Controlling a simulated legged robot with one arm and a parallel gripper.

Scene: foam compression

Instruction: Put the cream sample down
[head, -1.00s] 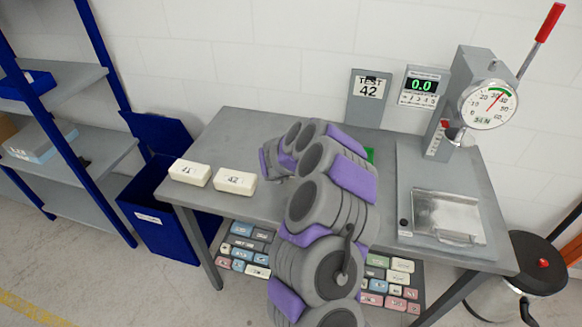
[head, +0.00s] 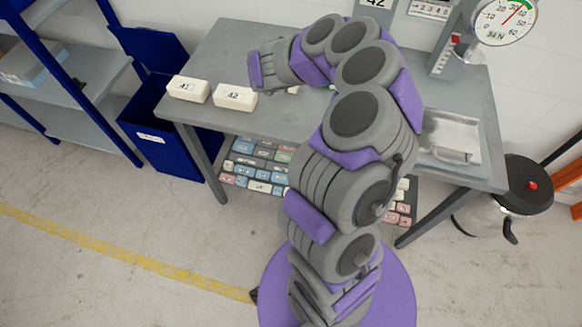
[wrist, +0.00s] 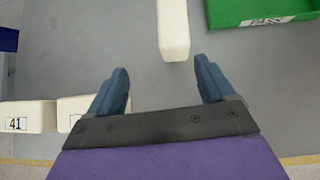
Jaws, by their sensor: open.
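My gripper (wrist: 161,66) is open, with its two blue-grey fingers spread and nothing between them. A cream block (wrist: 173,30) lies just ahead of the fingertips in the wrist view; its near end is close to the right finger and its far end is cut off. A small cream piece (head: 293,89) shows under my arm in the head view, mostly hidden. Cream blocks marked 41 (head: 187,89) and 42 (head: 235,97) sit on the left of the table. In the wrist view, my gripper partly covers the second one. My fingers are hidden in the head view.
A green tray (wrist: 292,17) with a label is at the upper right of the wrist view. The press with a dial (head: 506,20) stands at the table's right. The grey table (head: 215,65) is clear behind the blocks. A blue bin (head: 158,135) stands left of it.

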